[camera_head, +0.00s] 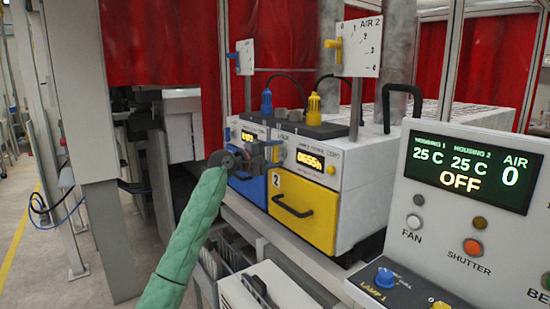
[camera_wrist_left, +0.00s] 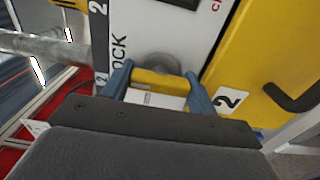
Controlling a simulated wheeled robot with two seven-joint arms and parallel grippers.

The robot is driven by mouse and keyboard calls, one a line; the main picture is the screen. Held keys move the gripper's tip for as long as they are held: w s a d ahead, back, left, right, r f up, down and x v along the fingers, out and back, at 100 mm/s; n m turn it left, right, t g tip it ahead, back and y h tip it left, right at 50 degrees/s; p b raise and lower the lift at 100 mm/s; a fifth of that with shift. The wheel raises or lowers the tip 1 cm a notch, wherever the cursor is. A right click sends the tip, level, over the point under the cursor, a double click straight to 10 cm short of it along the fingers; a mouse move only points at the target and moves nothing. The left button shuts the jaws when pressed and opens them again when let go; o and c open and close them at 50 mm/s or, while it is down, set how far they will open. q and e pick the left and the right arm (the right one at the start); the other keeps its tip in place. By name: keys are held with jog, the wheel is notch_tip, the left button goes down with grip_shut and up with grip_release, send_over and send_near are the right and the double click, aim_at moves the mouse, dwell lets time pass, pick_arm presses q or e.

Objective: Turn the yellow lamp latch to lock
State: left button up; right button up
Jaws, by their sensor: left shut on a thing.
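The yellow lamp drawer (camera_head: 300,212), marked 2, has a black handle and sits under a white housing front with a lit display. My left gripper (camera_head: 272,153) is at the left edge of that white front. In the left wrist view, its two blue fingers (camera_wrist_left: 158,88) are shut on the yellow latch (camera_wrist_left: 160,80), one on each side. Behind the latch is a round grey base on the white panel, with the lettering "OCK" to its left. In the head view the latch is hidden by the gripper. My right gripper is out of view.
A blue drawer (camera_head: 250,188) is to the left of the yellow one. Yellow (camera_head: 313,103) and blue (camera_head: 266,101) connectors stand on top. A control panel (camera_head: 465,215) stands in front at right, its screen reading OFF. A red curtain hangs behind.

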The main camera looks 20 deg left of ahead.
pick_arm(q)
jog(key=shift+f, duration=0.1)
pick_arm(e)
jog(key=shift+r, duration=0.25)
pick_arm(q)
jog(key=o, duration=1)
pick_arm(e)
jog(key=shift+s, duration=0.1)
pick_arm(q)
jog(key=shift+s+a, duration=0.1)
jog(key=shift+s, duration=0.1)
jog(key=shift+s+a, duration=0.2)
jog(key=shift+s, duration=0.05)
jog(key=b+v, duration=0.2)
jog(key=v, duration=0.4)
jog(key=shift+s+a, duration=0.2)
jog(key=shift+s, duration=0.1)
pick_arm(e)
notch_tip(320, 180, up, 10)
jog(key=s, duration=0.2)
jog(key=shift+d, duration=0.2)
